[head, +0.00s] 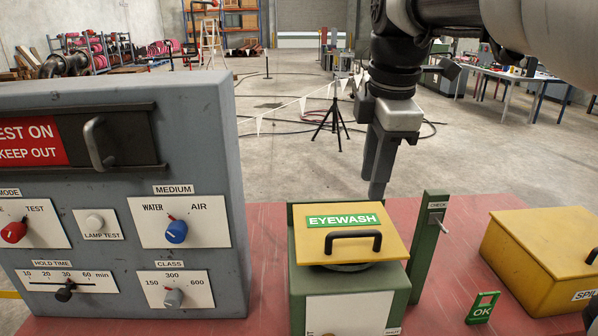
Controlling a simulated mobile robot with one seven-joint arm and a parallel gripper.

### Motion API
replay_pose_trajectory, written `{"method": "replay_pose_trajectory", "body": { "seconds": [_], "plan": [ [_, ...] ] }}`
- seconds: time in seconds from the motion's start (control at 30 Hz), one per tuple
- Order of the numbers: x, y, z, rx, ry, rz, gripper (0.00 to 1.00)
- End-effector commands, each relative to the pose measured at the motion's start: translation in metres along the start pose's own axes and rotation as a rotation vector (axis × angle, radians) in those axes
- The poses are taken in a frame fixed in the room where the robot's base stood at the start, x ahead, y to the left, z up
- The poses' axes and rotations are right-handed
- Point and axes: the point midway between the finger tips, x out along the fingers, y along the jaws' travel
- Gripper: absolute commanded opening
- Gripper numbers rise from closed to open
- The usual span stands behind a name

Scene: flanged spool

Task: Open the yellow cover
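The yellow cover (318,247) lies over the top of a green box (300,290) and carries a green EYEWASH label (343,220) and a black bar handle (353,240). Part of a dark round rim shows under its front edge. I cannot tell exactly how far the cover is tilted. My gripper (378,190) points down behind and a little right of the cover, apart from its handle. I see nothing held.
A grey control panel (200,120) with knobs stands at left. A green post labelled CHECK (426,245) stands close right of the box. A small green OK tag (482,308) and a yellow SPILL box (530,255) are further right. Red table surface (450,275) shows between them.

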Motion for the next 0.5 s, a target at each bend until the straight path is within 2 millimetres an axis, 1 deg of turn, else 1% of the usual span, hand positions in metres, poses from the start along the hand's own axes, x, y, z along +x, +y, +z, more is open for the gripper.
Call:
{"method": "replay_pose_trajectory", "body": {
  "seconds": [0.03, 0.3, 0.5],
  "plan": [
    [0.014, -0.002, 0.000, 0.001, 0.000, -0.005, 0.31],
    [0.072, -0.001, 0.000, 0.001, 0.000, -0.004, 0.31],
    [0.105, -0.001, 0.000, 0.001, 0.000, -0.001, 0.31]
  ]
}}
